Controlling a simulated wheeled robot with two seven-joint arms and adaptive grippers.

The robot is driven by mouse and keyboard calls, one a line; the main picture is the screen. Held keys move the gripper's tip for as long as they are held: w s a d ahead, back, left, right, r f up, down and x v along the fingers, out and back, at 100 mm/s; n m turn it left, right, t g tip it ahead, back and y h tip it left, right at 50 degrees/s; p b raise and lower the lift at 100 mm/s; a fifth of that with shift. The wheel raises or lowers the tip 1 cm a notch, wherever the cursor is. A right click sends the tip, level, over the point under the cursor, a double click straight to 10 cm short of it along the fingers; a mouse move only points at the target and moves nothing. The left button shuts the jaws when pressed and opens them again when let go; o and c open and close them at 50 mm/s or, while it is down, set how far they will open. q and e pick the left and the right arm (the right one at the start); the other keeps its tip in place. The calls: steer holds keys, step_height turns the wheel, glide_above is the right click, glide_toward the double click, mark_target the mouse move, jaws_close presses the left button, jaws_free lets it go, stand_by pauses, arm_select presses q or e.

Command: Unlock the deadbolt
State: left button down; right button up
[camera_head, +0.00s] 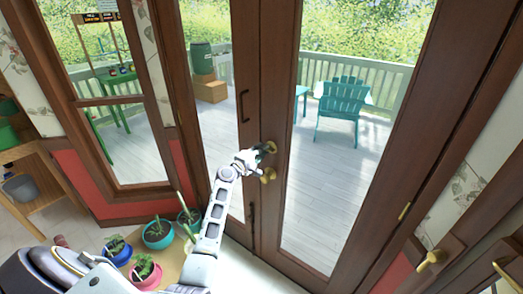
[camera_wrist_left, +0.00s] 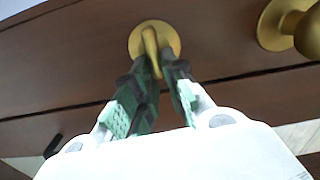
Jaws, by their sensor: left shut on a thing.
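The brass deadbolt (camera_wrist_left: 135,42) is a round plate with a narrow thumb-turn, set in the brown wooden door (camera_head: 272,80). My left gripper (camera_wrist_left: 160,72) is shut on the thumb-turn, with its dark green fingers on either side of it. In the head view my left gripper (camera_head: 258,152) reaches the deadbolt (camera_head: 270,147), which it partly covers. A round brass knob (camera_head: 268,175) sits just below the deadbolt and also shows at the upper right in the left wrist view (camera_wrist_left: 312,32). My right gripper is not in view.
Several potted plants (camera_head: 158,233) stand on the floor by my left arm. A dark vertical handle (camera_head: 242,106) is on the door frame left of the deadbolt. A wooden shelf (camera_head: 40,190) stands at the far left. A deck with a teal chair (camera_head: 342,103) shows through the glass.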

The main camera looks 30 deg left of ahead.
arm_select(q)
steer(key=shift+f, duration=0.1)
steer(key=c, duration=1.5)
jaws_free()
steer(key=shift+s, duration=0.15)
steer(key=s+a, duration=0.1)
steer(key=s, duration=1)
steer(key=shift+s+a, duration=0.3)
steer(key=shift+a, duration=0.05)
